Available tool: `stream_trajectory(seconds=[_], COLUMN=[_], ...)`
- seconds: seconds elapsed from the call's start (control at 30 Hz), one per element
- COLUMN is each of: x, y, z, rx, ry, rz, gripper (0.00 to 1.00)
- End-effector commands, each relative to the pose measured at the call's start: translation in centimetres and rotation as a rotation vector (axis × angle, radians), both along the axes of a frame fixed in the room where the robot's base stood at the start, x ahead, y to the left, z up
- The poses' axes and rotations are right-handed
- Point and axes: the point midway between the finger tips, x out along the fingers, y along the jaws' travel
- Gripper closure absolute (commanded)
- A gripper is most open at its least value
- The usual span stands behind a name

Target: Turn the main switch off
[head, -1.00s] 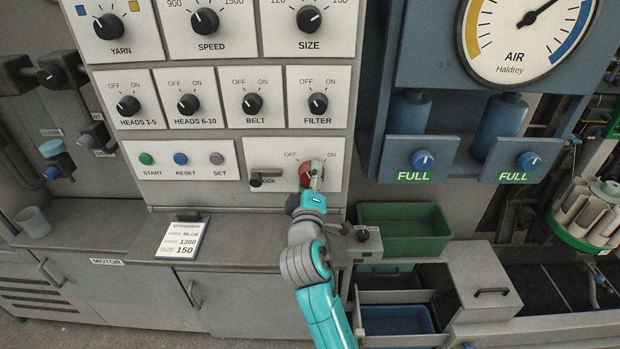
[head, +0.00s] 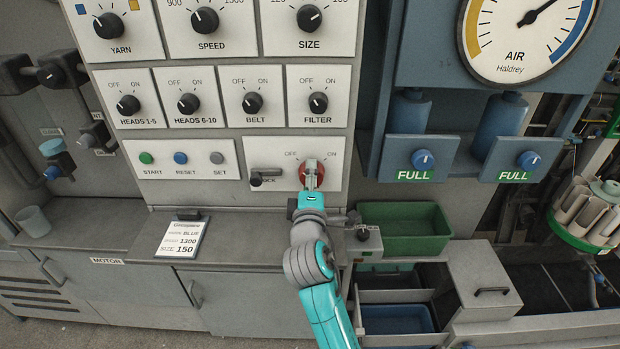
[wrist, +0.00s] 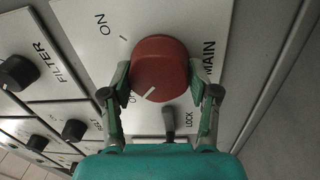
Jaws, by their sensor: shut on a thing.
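The main switch is a round red knob (head: 302,172) on a pale panel, partly hidden behind my gripper (head: 312,178) in the head view. In the wrist view the red knob (wrist: 161,65) sits between my two green fingers (wrist: 160,88), which are shut on its sides. A white mark on the knob points at the partly hidden OFF lettering. The ON lettering (wrist: 101,23) and its tick lie apart from the mark.
A dark lock lever (head: 266,177) sits just left of the knob and shows below it in the wrist view (wrist: 169,124). The filter knob (head: 318,102) is above. A green bin (head: 404,243) stands to the lower right.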

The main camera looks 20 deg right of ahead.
Motion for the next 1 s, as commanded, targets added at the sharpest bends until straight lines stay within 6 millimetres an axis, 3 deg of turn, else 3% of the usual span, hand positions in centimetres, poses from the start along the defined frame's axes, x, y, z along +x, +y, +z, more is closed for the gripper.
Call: stream_trajectory(seconds=[0.17,0.2,0.27,0.67,0.83,1.0], x=[0.0,0.0,0.0,-0.3,-2.3,-5.5], y=[0.1,0.1,0.1,0.2,0.8,1.9], z=[-0.2,-0.2,-0.2,-0.1,-0.3,-0.6], rx=[-0.001,-0.001,-0.001,0.001,-0.001,0.000], ry=[0.004,0.004,0.003,0.002,0.002,0.003], rz=[0.001,0.001,0.001,0.001,0.002,0.003], gripper=[0.75,0.30,0.15,0.14,0.14,0.14])
